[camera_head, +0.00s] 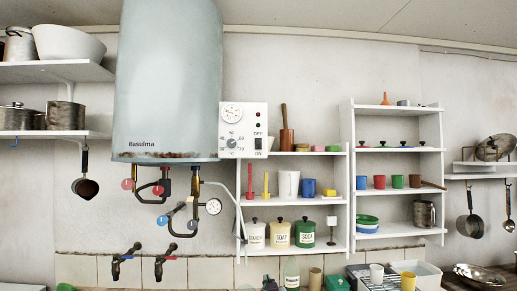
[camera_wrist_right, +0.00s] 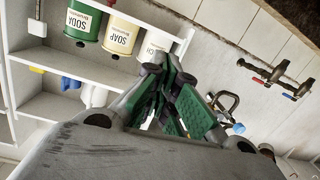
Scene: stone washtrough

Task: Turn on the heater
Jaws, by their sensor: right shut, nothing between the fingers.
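The heater (camera_head: 168,75) is a large pale blue-grey cylinder marked Basulma, hung on the wall in the head view. A white control panel (camera_head: 225,143) sits at its lower right, with a round gauge (camera_head: 232,113), a temperature knob (camera_head: 232,143) and a dark switch (camera_head: 258,143) between OFF and ON labels. The switch's position is too small to tell. Red and green lamps sit above it. My right gripper (camera_wrist_right: 165,100) shows in the wrist view with green finger pads, shut and empty, in front of the shelf and pipes. My left gripper is not in view.
Pipes with red and blue valve handles (camera_head: 163,220) and a pressure gauge (camera_head: 214,206) hang under the heater. A white shelf (camera_head: 300,152) with canisters and cups stands right of it. Wall taps (camera_head: 165,250) are lower left. Pans hang at both sides.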

